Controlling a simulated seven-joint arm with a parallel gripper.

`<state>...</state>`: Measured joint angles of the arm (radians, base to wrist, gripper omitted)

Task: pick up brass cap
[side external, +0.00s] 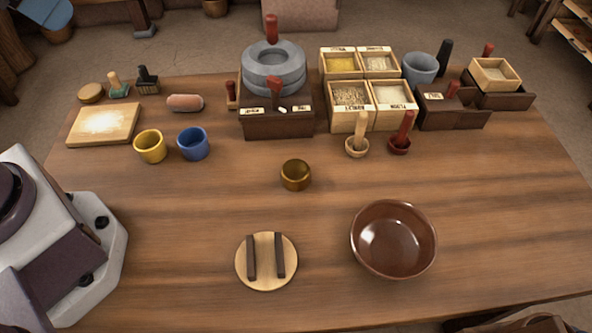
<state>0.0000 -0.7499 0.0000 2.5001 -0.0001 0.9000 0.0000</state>
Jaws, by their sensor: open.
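The brass cap (296,175) stands on the wooden table near its middle, in front of the stone quern. It is a small, round, brass-coloured piece with a dark hollow facing up, and nothing touches it. My gripper is not in view. Only pale and dark parts of my own body show at the left edge.
A yellow cup (150,147) and blue cup (193,144) stand left of the cap. The quern (273,72) and grain boxes (350,97) are behind it. A brown bowl (393,240) and round board with two dark bars (266,283) lie nearer. The table around the cap is clear.

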